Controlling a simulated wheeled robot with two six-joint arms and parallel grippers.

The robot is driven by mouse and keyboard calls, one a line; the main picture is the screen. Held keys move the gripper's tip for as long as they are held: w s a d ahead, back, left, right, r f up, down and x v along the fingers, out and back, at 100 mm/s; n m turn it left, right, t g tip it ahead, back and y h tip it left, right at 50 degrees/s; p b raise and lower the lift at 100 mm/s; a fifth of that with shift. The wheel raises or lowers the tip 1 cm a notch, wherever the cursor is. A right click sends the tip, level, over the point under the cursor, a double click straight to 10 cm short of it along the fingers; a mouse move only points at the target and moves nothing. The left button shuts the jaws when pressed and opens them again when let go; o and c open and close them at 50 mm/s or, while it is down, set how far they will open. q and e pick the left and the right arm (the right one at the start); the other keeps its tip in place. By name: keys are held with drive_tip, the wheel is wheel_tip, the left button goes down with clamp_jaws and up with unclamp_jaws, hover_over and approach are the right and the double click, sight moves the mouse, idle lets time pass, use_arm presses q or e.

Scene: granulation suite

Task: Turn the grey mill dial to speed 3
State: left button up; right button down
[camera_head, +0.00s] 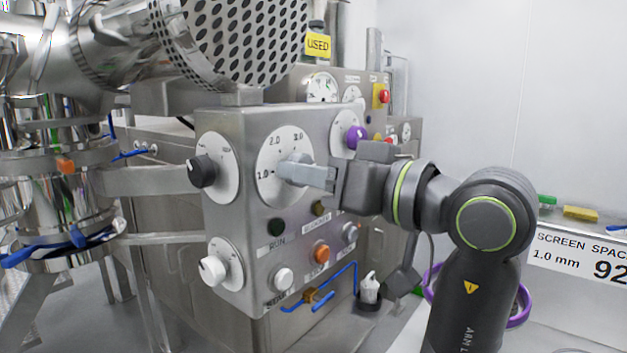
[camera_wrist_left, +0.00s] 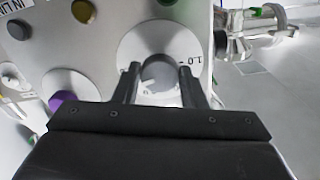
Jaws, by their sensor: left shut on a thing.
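The grey mill dial (camera_head: 288,164) sits on a round white scale plate (camera_head: 268,143) on the front of a steel control panel. In the left wrist view, the fingers of my left gripper (camera_wrist_left: 159,80) stand on both sides of the round grey dial (camera_wrist_left: 158,70). The gripper hides part of the dial and the lower right of its scale, and I cannot tell which mark it points at. My right gripper is not seen.
Near the dial on the panel are a black knob (camera_head: 203,170), a white knob (camera_head: 213,270) and a purple knob (camera_head: 355,136). Several push buttons, including an orange one (camera_head: 321,251), sit below. A perforated steel cylinder (camera_head: 232,40) hangs above the panel.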

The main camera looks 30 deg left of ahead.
use_arm(q)
drive_tip(key=shift+w+n+b, duration=0.1)
drive_tip(key=shift+n+b, duration=2.25)
drive_tip(key=shift+n, duration=2.35)
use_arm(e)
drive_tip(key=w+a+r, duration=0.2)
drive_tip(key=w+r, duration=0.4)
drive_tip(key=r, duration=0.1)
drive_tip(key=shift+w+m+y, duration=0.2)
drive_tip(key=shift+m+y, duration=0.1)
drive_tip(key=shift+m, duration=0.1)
use_arm(q)
drive_tip(key=o, duration=1)
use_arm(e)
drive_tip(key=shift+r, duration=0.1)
